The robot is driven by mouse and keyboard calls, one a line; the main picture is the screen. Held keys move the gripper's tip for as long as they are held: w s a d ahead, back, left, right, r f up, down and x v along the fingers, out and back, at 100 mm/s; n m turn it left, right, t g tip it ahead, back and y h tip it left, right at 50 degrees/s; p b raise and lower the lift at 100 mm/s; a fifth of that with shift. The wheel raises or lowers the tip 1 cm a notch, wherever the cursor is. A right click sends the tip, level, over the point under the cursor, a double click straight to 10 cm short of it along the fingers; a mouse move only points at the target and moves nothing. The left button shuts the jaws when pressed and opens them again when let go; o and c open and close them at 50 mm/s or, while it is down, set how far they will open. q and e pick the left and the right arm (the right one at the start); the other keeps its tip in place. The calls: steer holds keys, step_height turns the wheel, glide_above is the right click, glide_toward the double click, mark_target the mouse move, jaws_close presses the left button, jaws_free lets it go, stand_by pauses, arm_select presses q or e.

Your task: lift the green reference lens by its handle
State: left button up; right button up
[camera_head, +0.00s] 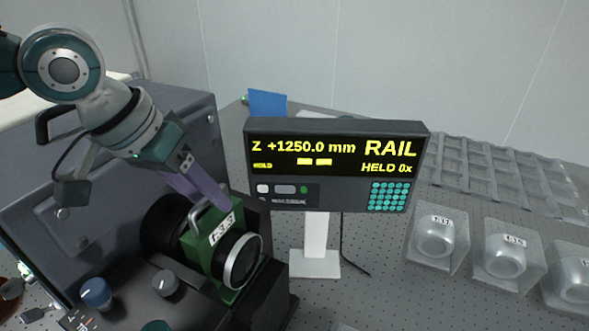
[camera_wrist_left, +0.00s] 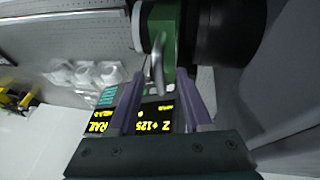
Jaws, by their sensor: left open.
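The green reference lens (camera_head: 217,254) is a green block with a white label and a dark round lens with a silver ring facing forward. It sits at the black round opening of the dark instrument. Its metal handle (camera_head: 198,213) stands on top, and it also shows in the left wrist view (camera_wrist_left: 157,66). My left gripper (camera_head: 208,197) comes down from the upper left with its purple fingers close above the handle. In the left wrist view my left gripper (camera_wrist_left: 159,84) is open, and the handle lies between the lines of the two fingers. My right gripper is not in view.
A display panel (camera_head: 335,192) on a white stand is just right of the lens. The dark instrument housing (camera_head: 95,180) with knobs is on the left. Several clear boxed lenses (camera_head: 437,238) and a grey tray (camera_head: 500,172) are at the right on the perforated table.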

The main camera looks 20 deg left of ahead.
arm_select(q)
steer(key=shift+w+d+f, duration=0.15)
steer(key=shift+w+f, duration=0.15)
steer(key=shift+f, duration=0.25)
jaws_close()
stand_by(1.0)
